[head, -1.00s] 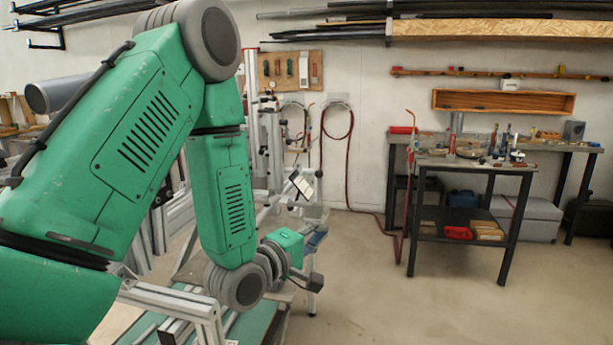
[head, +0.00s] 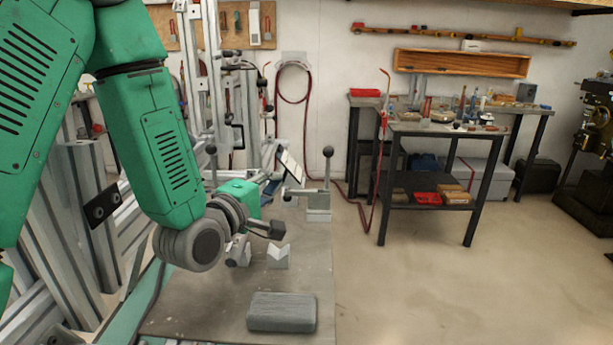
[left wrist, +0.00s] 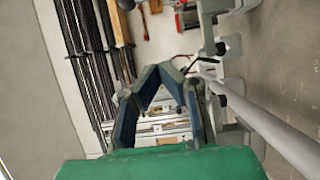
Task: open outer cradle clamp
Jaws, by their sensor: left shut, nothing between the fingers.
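A clamp with an upright lever and black ball knob (head: 327,165) stands on a pale block at the bench's right edge in the head view. A second lever with a black ball knob (head: 211,165) stands further left, partly behind my arm. I cannot tell for certain which is the outer cradle clamp. A V-shaped cradle block (head: 278,258) sits nearer. My left gripper (left wrist: 158,72) is shut and empty in the left wrist view, its fingertips meeting. In the head view my left wrist hides most of its fingers, left of the right-hand clamp. My right gripper is out of view.
A grey block (head: 281,312) lies on the bench top (head: 210,310) near the front. Aluminium frame posts stand at left and behind my arm. A grey tube (left wrist: 270,130) crosses the left wrist view. Floor right of the bench is clear up to a dark work table (head: 450,130).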

